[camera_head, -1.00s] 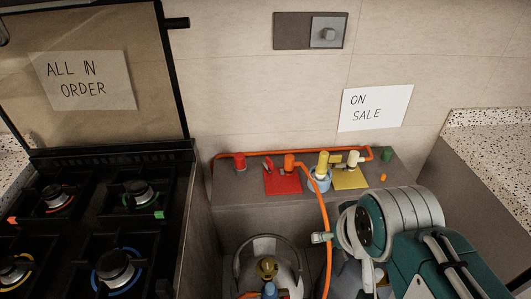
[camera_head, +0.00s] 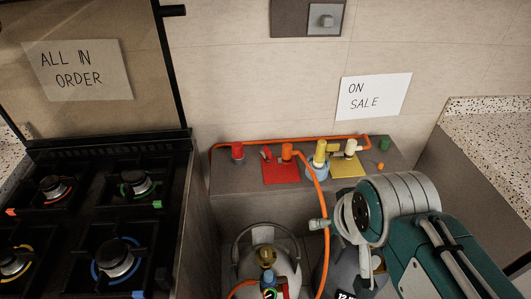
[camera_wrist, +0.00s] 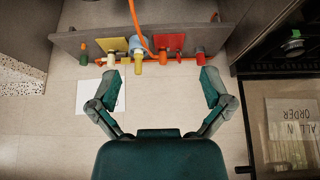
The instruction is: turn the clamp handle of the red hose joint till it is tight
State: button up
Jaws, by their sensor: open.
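The red plate (camera_head: 281,173) lies on a grey shelf, with an orange joint (camera_head: 287,152) standing on it and a small red handle (camera_head: 266,154) beside that. In the wrist view, turned upside down, the red plate (camera_wrist: 165,41) and orange joint (camera_wrist: 163,57) are near the middle. A red fitting (camera_head: 238,152) stands further left on the shelf; it shows at the right in the wrist view (camera_wrist: 200,58). My gripper (camera_wrist: 160,80) is open and empty, its fingers spread either side of the fittings. The head view does not show its fingers. How tight the clamp is cannot be told.
A yellow fitting (camera_head: 320,152), yellow plate (camera_head: 353,171) and green cap (camera_head: 385,144) stand to the right. An orange hose (camera_head: 323,200) hangs over the shelf front. Gas bottles (camera_head: 265,258) stand below. A black stove (camera_head: 90,220) is left.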

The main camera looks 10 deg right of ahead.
jog(key=c, duration=0.3)
jog(key=shift+w+r, duration=0.1)
jog(key=shift+w, duration=0.15)
jog(key=c, duration=0.4)
jog(key=shift+o, duration=0.2)
jog(key=n+g+y, duration=0.1)
jog(key=n+y, duration=0.1)
jog(key=n, duration=0.2)
send_over(268, 148)
jog(key=s+d, duration=0.1)
jog(key=s, duration=0.3)
notch_tip(268, 148, down, 13)
jog(key=x, duration=1.1)
jog(key=shift+s+d+f, duration=0.15)
jog(key=shift+d+f, duration=0.15)
jog(key=shift+f, duration=0.05)
